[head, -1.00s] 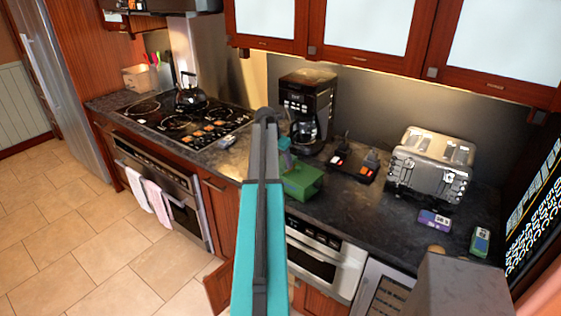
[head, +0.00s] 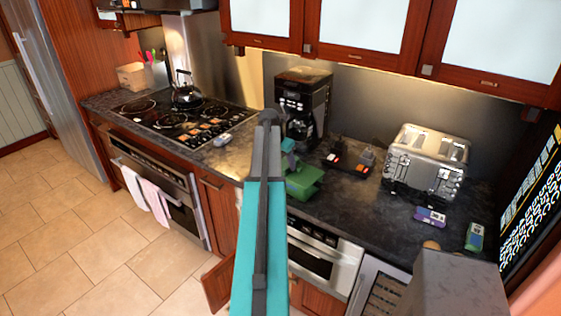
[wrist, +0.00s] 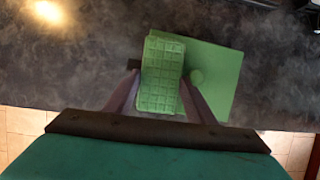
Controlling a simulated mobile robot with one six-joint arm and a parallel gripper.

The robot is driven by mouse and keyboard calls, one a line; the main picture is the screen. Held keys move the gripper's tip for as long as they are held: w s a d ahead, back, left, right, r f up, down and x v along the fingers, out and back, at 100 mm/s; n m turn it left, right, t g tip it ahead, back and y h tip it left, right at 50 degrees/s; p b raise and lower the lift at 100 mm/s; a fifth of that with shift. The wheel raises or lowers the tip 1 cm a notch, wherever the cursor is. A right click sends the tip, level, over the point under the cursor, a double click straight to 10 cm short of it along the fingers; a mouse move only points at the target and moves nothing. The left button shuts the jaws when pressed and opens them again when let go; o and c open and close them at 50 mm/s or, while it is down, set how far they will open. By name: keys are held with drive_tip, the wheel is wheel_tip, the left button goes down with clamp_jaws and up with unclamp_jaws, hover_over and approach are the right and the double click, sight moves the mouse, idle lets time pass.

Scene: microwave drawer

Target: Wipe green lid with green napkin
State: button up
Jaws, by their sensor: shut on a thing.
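The green napkin (wrist: 162,72) is a lighter green block with a grid pattern. My gripper (wrist: 160,80) is shut on the napkin, one finger on each side. The napkin overlaps the lid's left part in the wrist view; I cannot tell whether they touch. In the head view, my arm hides part of the gripper and napkin.
A coffee maker (head: 304,105) stands behind the lid. A dark tray-like item (head: 348,156) and a toaster (head: 427,165) are to its right. Purple (head: 430,217) and green (head: 475,237) small boxes lie farther right. The stove (head: 185,122) is left. The counter's front edge is close.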

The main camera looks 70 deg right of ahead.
drive_tip(key=shift+s, duration=0.25)
idle(0.5)
drive_tip(key=shift+w+d+p, duration=0.15)
drive_tip(key=shift+w+d, duration=0.05)
drive_tip(key=shift+w, duration=0.45)
drive_tip(key=shift+w+d+p, duration=0.15)
drive_tip(key=shift+w+d, duration=0.1)
drive_tip(key=shift+w, duration=0.4)
drive_tip(key=shift+w+d+p, duration=0.15)
drive_tip(key=shift+w+d, duration=0.05)
drive_tip(key=shift+w, duration=0.45)
drive_tip(key=shift+s+d, duration=0.2)
drive_tip(key=shift+d, duration=0.3)
drive_tip(key=shift+s+d, duration=0.2)
drive_tip(key=shift+d, duration=0.3)
drive_tip(key=shift+s+a+p, duration=0.15)
drive_tip(key=shift+s+a, duration=0.1)
drive_tip(key=shift+s, duration=0.4)
drive_tip(key=shift+s+a+p, duration=0.1)
drive_tip(key=shift+s+a, duration=0.15)
drive_tip(key=shift+s, duration=0.35)
drive_tip(key=shift+s+a+p, duration=0.15)
drive_tip(key=shift+s+a, duration=0.1)
drive_tip(key=shift+s, duration=0.4)
drive_tip(key=shift+w, duration=0.1)
